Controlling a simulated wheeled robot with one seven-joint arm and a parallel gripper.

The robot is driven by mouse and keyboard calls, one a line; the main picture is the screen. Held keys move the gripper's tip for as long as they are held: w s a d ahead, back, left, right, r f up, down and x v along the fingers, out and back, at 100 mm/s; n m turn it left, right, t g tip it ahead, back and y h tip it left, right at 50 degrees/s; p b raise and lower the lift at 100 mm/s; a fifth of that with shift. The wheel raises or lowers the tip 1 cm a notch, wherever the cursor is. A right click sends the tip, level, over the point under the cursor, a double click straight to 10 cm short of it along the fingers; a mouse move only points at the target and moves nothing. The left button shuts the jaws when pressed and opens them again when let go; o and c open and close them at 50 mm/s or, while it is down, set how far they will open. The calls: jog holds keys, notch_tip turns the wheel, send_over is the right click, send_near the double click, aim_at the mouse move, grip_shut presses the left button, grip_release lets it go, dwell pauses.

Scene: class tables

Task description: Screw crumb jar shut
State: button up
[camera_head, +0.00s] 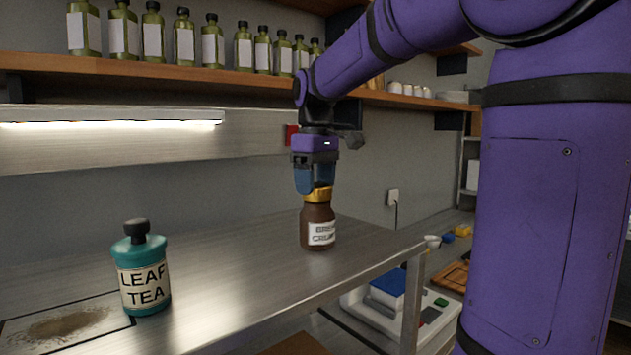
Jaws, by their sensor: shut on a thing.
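The crumb jar (318,229) is a brown jar with a white label, standing upright on the steel table near its right end. Its gold lid (318,194) sits on top of the jar's neck. My gripper (316,188) points straight down above the jar, with its blue fingers shut on the lid. Whether the lid's thread is tight cannot be told from this view. Part of the lid is hidden by the fingers.
A teal leaf tea jar (144,275) with a black knob stands on the table's left, beside a mat (67,327) with brown powder. A shelf (150,71) of bottles runs behind. A scale (401,306) sits beyond the table (236,259), whose middle is clear.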

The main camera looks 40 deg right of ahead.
aim_at(316, 185)
jog(key=shift+f, duration=0.65)
dwell(0.9)
jog(key=m, duration=0.4)
jog(key=shift+d+m, duration=0.1)
jog(key=shift+m, duration=0.2)
jog(key=o, duration=1.1)
jog(key=shift+r, duration=3.05)
jog(key=s+a+f+t, duration=0.1)
jog(key=s+a+f, duration=0.2)
jog(key=s, duration=0.3)
jog(key=s+a+f+n+t, duration=0.1)
jog(key=s+a+f+t, duration=0.1)
jog(key=s+a+f, duration=0.2)
jog(key=s+a+f+t, duration=0.2)
jog(key=s+a+f, duration=0.2)
jog(key=s, duration=0.5)
notch_tip(316, 185, down, 3)
jog(key=shift+r+n, duration=0.1)
jog(key=shift+n, duration=0.2)
